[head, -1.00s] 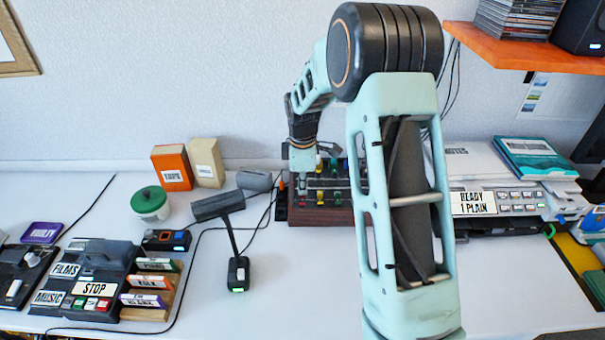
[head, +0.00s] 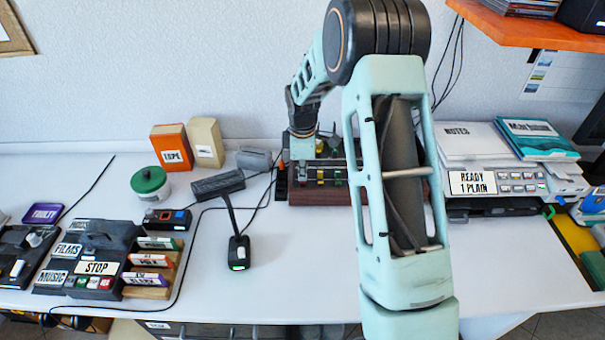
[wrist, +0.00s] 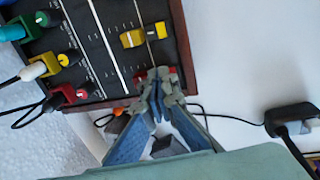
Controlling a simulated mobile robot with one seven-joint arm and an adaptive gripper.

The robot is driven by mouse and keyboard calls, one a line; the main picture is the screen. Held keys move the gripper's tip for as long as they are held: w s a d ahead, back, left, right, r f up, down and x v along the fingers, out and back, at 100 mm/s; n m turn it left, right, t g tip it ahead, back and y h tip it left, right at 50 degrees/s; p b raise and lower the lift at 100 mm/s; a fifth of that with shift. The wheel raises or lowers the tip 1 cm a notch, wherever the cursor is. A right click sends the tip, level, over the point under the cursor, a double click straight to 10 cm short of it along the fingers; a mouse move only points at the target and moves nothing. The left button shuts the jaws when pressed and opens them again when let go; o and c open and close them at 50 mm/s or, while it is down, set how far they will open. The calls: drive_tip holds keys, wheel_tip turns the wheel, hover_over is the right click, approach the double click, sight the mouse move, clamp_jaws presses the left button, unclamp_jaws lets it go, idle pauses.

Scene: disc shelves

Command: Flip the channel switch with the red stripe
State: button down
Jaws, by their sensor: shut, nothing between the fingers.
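The dark mixer panel with wooden sides (head: 325,198) stands at the back of the table, partly behind my arm. In the wrist view the panel (wrist: 85,45) fills the upper left. My gripper (wrist: 156,74) is shut and empty, its fingertips at the panel's lower edge. Small red parts (wrist: 140,77) show on both sides of the fingertips, most likely the red-striped channel switch. The fingertips hide its middle, so its position and any contact cannot be told. A yellow switch (wrist: 132,38) sits further up the panel. In the head view the fingertips are too small to make out.
Coloured plugs, including a red one (wrist: 62,97), and cables line the panel's left side in the wrist view. A black desk lamp (head: 238,250) stands left of the mixer. A printer (head: 500,180) stands to its right. The table's front middle is clear.

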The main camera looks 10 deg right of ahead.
drive_tip(key=shift+s+f, duration=0.1)
drive_tip(key=shift+s, duration=0.05)
drive_tip(key=shift+s+a, duration=0.1)
drive_tip(key=shift+s, duration=0.65)
drive_tip(key=shift+r, duration=0.3)
wheel_tip(320, 180, up, 14)
drive_tip(key=s+p, duration=0.1)
drive_tip(key=p, duration=0.1)
drive_tip(key=shift+s+a+f, duration=0.2)
drive_tip(key=shift+s+f, duration=0.05)
drive_tip(key=shift+s, duration=0.15)
